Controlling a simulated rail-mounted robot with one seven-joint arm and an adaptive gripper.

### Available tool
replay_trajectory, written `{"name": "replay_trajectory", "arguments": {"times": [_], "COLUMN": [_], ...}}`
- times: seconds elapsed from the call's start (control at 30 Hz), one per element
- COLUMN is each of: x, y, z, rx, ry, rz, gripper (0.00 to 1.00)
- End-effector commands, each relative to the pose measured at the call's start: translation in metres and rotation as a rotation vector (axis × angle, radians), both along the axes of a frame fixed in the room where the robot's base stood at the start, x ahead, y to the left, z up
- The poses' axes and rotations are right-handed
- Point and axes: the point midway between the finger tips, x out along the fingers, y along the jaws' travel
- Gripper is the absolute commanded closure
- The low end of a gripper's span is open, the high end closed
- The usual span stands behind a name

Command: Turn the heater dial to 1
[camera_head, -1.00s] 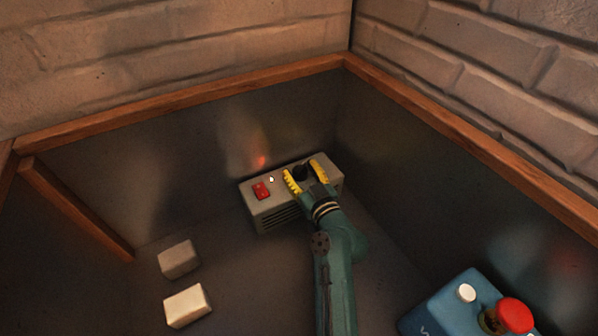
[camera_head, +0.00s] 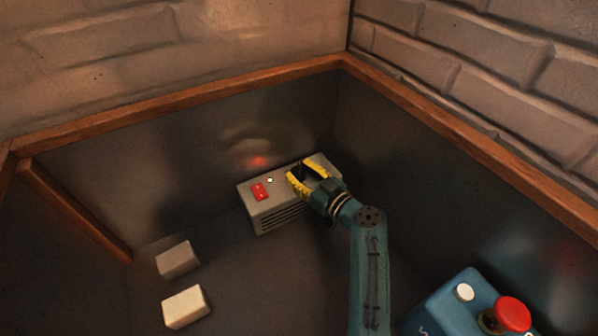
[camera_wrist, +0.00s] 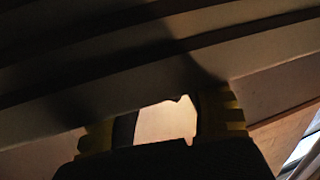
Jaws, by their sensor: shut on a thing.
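The heater (camera_head: 262,212) is a grey box with side vents, standing against the back wall near the corner. Its top has a red switch (camera_head: 260,192), a small pale round spot (camera_head: 269,180) and a dark dial (camera_head: 301,169). My gripper (camera_head: 304,177) has its yellow fingers on either side of the dial and is shut on it. The fingers hide most of the dial, and its number marks cannot be read. In the wrist view the yellow fingertips (camera_wrist: 160,122) flank a dark part and a bright pale patch; that view is very dark.
Two pale blocks (camera_head: 178,258) (camera_head: 187,306) lie on the floor at the lower left. A blue box (camera_head: 445,302) with a white button (camera_head: 465,292) and a red button (camera_head: 513,313) stands at the lower right. Wooden trim (camera_head: 180,103) edges the walls.

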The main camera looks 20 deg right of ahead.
Motion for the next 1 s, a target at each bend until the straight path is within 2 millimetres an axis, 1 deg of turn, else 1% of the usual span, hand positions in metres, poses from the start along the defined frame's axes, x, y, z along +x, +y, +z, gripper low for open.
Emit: {"name": "replay_trajectory", "arguments": {"times": [0.03, 0.2, 0.5, 0.53, 0.57, 0.6, 0.87, 0.97, 1.0], "x": [0.0, -0.001, -0.002, -0.002, -0.002, -0.001, -0.001, -0.001, -0.001], "y": [-0.002, -0.001, 0.0, 0.0, 0.0, 0.0, 0.0, 0.0, 0.0], "z": [-0.003, -0.003, -0.004, -0.004, -0.003, -0.003, 0.001, 0.014, 0.021], "rx": [0.001, 0.001, -0.001, -0.001, -0.001, 0.0, -0.001, -0.003, -0.003], "ry": [0.007, 0.002, 0.002, 0.002, 0.002, 0.002, -0.002, -0.004, -0.004], "rz": [0.029, 0.091, 0.097, 0.097, 0.097, 0.096, 0.096, 0.097, 0.096], "gripper": [0.95, 0.95, 0.95, 0.53, 0.48, 0.45, 0.45, 0.45, 0.45]}}
